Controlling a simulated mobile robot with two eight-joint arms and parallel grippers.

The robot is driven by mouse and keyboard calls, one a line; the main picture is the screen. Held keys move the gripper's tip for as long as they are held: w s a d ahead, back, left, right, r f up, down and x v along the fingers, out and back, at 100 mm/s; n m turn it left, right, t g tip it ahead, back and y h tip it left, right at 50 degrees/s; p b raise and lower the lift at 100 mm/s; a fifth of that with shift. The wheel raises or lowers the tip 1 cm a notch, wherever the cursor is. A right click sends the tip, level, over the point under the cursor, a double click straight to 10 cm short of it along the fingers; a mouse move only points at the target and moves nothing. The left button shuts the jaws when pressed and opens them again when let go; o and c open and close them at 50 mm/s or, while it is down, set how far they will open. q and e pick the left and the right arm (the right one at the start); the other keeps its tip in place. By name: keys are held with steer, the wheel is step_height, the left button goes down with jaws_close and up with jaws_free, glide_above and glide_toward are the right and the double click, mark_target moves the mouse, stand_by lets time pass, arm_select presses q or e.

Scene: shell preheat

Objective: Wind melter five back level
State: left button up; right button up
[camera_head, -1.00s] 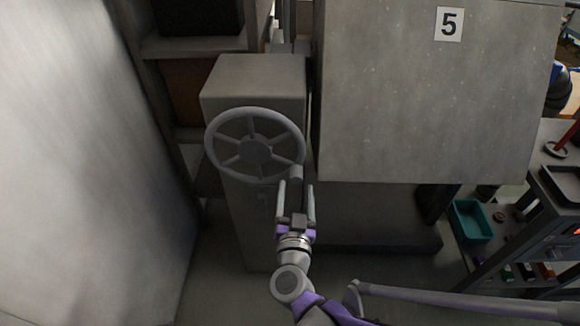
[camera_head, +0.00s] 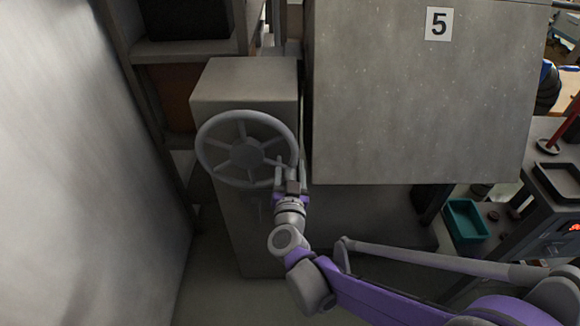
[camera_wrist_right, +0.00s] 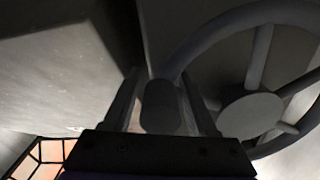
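Melter five (camera_head: 420,110) is a big grey box with a "5" label at the upper right of the head view. I cannot tell from here whether it is level. A grey spoked handwheel (camera_head: 246,154) faces me on a grey pedestal to its left. My right gripper (camera_head: 290,170) is at the lower right of the wheel's rim. In the right wrist view, the wheel (camera_wrist_right: 252,115) is at the right and its dark handle (camera_wrist_right: 160,106) stands between the two fingers (camera_wrist_right: 162,105). Gaps show on both sides, so the gripper looks open around the handle. My left gripper is out of view.
A pale wall (camera_head: 80,180) rises at the left, with a dark shelf (camera_head: 185,48) behind the pedestal (camera_head: 245,80). At the right stands a rack holding a teal bin (camera_head: 466,220) and a dark tray (camera_head: 560,182). Floor shows below the pedestal.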

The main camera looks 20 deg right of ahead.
jaws_close()
stand_by(1.2)
